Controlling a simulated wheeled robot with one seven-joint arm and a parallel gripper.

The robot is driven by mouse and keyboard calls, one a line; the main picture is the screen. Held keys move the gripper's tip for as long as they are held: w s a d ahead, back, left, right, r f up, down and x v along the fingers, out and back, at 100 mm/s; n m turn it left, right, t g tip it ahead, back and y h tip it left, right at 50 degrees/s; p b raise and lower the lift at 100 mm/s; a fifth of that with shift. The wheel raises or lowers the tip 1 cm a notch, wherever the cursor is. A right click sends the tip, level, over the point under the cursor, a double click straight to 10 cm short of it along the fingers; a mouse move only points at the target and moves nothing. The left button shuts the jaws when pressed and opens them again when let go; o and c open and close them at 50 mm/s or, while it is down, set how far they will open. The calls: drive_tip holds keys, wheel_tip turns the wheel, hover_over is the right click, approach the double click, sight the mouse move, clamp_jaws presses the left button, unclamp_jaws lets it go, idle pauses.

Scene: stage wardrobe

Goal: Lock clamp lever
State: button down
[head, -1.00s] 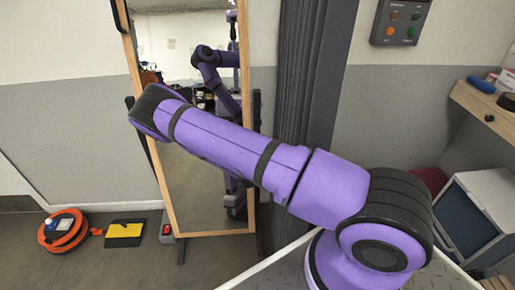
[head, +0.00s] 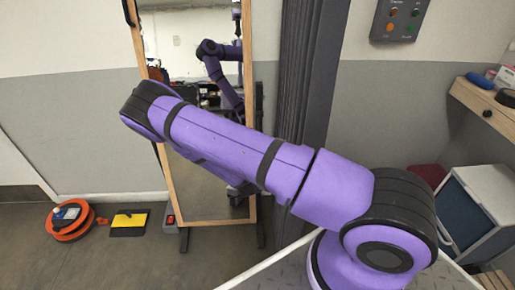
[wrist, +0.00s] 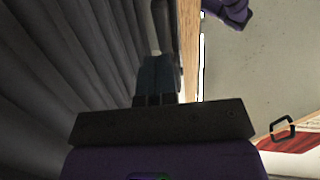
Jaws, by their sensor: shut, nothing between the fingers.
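The wooden-framed standing mirror (head: 205,195) is ahead in the head view, with a dark upright (head: 260,110) along its right side. I cannot make out the clamp lever for certain in either view. In the wrist view, my gripper (wrist: 157,62) is shut and empty, its dark fingers pointing up the picture. A dark upright part (wrist: 166,25) with a pale strip lies just beyond the fingertips, beside the wooden frame edge (wrist: 188,45). I cannot tell whether the fingers touch it. In the head view my arm hides the gripper.
Dark pleated curtain (head: 306,80) hangs right of the mirror and fills the left of the wrist view (wrist: 60,60). An orange cable reel (head: 70,221) and a yellow-black floor item (head: 128,223) lie at left. A wooden shelf (head: 485,112) and cabinet (head: 490,195) stand at right.

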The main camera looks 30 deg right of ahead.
drive_tip(key=shift+f+v, duration=0.15)
drive_tip(key=shift+v, duration=0.95)
drive_tip(key=shift+f+v, duration=0.15)
drive_tip(key=shift+v, duration=0.95)
drive_tip(key=shift+r, duration=0.1)
drive_tip(key=w+a+r+m+g+y, duration=0.1)
drive_tip(key=w+a+r+g+y, duration=0.15)
drive_tip(key=r, duration=0.45)
drive_tip(key=w+a+r+m+g+y, duration=0.1)
drive_tip(key=a+r+g+y, duration=0.2)
drive_tip(key=r, duration=0.4)
drive_tip(key=s+a+r+n+y, duration=0.1)
drive_tip(key=s+a+r+y, duration=0.1)
drive_tip(key=r, duration=0.6)
drive_tip(key=s+a+r+n+y, duration=0.1)
drive_tip(key=s+a+r+y, duration=0.15)
drive_tip(key=r, duration=0.65)
drive_tip(key=s+d+r+n+g+y, duration=0.15)
drive_tip(key=s+r+n, duration=0.25)
drive_tip(key=s+r, duration=0.9)
drive_tip(key=s+d+r+n, duration=0.1)
drive_tip(key=s+r, duration=0.1)
drive_tip(key=s, duration=0.6)
drive_tip(key=s+d+r+n+h, duration=0.1)
drive_tip(key=s+d+r+n, duration=0.1)
drive_tip(key=s, duration=0.6)
drive_tip(key=shift+r+g, duration=0.3)
drive_tip(key=shift+r, duration=0.4)
